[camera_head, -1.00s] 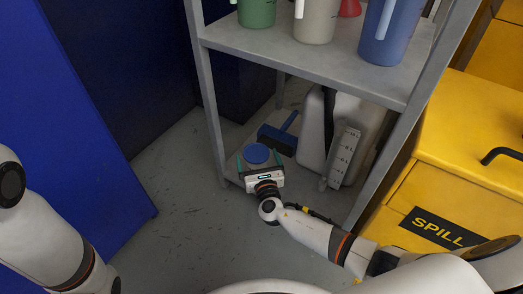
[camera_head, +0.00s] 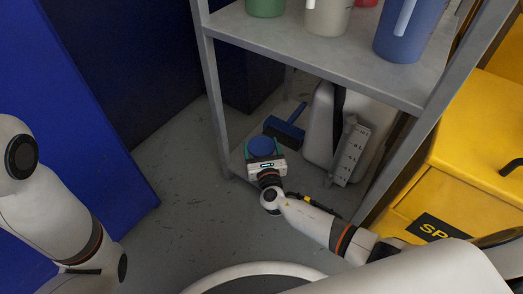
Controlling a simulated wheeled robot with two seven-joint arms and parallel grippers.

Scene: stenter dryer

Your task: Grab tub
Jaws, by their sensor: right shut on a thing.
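The tub (camera_head: 261,146) is small and round with a blue top. It is low down at the bottom of the grey shelf unit, near its front left post. My right gripper (camera_head: 262,155) reaches in from the lower right and is shut on the tub, with a finger at each side of it. The tub's lower part is hidden by the gripper. My left arm shows at the left edge, but its gripper is out of the picture.
A blue brush (camera_head: 285,131) lies just behind the tub. A pale jerrycan (camera_head: 318,124) and a grey power strip-like piece (camera_head: 350,153) stand to the right. Jugs (camera_head: 403,30) stand on the shelf (camera_head: 320,62) above. A yellow spill cabinet (camera_head: 470,160) is at right, blue panels left.

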